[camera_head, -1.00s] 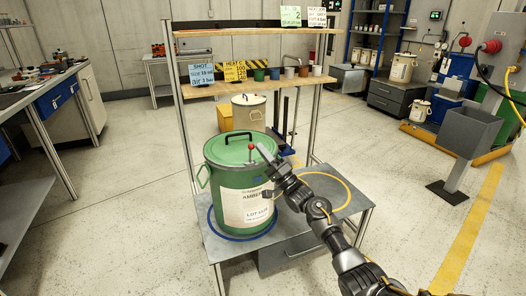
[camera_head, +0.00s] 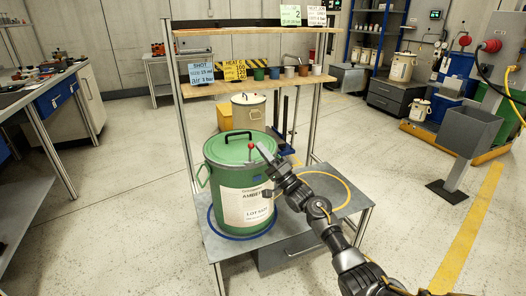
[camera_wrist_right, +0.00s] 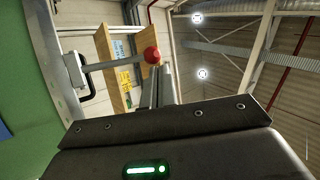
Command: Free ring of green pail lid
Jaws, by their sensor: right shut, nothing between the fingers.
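The green pail (camera_head: 238,190) stands upright on the grey bench, with a white label facing me. Its green lid (camera_head: 226,150) is on top and has a black handle (camera_head: 238,135). A lever with a red knob (camera_head: 251,146) stands at the lid's right front edge. In the right wrist view, the lever's metal rod runs from a bracket (camera_wrist_right: 76,75) on the pail's rim to the red knob (camera_wrist_right: 151,54). My right gripper (camera_head: 262,150) is shut and empty, its tip close beside the knob; I cannot tell whether they touch. My left gripper is not in view.
The pail stands inside a blue ring mark on the bench (camera_head: 222,248); a yellow ring mark lies to its right. Behind stand a cream pail (camera_head: 248,112) and a shelf (camera_head: 290,83) with small cups. Bench posts rise on both sides.

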